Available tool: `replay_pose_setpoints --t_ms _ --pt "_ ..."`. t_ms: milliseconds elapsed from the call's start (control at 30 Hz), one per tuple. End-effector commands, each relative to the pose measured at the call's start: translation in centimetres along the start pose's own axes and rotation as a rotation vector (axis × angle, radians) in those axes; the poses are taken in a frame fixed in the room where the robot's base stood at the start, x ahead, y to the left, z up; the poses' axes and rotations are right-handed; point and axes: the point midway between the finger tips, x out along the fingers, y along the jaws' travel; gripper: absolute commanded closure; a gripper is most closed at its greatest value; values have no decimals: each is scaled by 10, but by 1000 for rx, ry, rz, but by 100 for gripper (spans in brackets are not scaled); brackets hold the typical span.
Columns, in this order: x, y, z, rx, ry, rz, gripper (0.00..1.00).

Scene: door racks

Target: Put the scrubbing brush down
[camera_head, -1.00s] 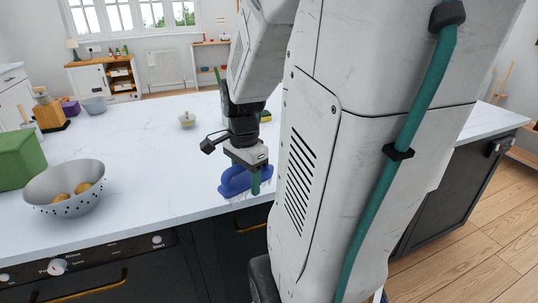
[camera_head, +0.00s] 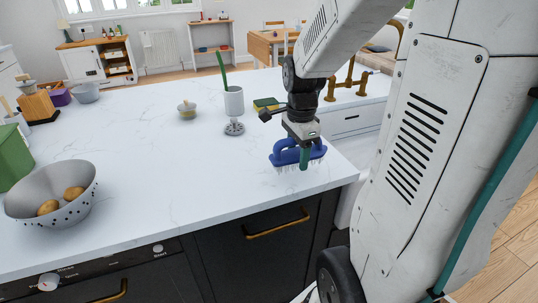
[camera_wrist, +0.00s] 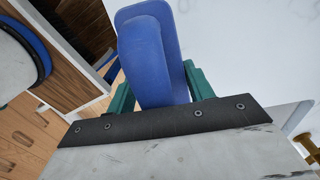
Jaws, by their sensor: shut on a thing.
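The scrubbing brush (camera_head: 285,158) is blue with pale bristles facing down. My gripper (camera_head: 305,158) is shut on its handle. In the head view the brush is over the white counter near its front right corner. I cannot tell whether the bristles touch the counter. In the wrist view the blue brush (camera_wrist: 152,55) sits between the green fingers of my gripper (camera_wrist: 158,88), with the white counter at the upper right.
A white cup (camera_head: 234,101) with a green-handled tool and a metal strainer-like item (camera_head: 234,128) stand left of the brush. A green-yellow sponge (camera_head: 266,104) lies behind. A colander (camera_head: 60,203) with potatoes is at the left. The counter's middle is clear.

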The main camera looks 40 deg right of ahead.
Motion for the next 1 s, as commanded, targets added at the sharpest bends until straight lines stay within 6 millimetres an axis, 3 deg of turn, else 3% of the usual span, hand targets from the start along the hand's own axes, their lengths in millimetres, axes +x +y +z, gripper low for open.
replay_pose_setpoints --t_ms 100,300,467,700,1000 --pt "4 -25 19 -5 0 2 84" --pt "6 -49 36 0 0 0 84" --pt "11 -52 37 3 0 1 84" --pt "41 -51 37 3 0 2 84" --pt "43 -52 37 3 0 0 84"
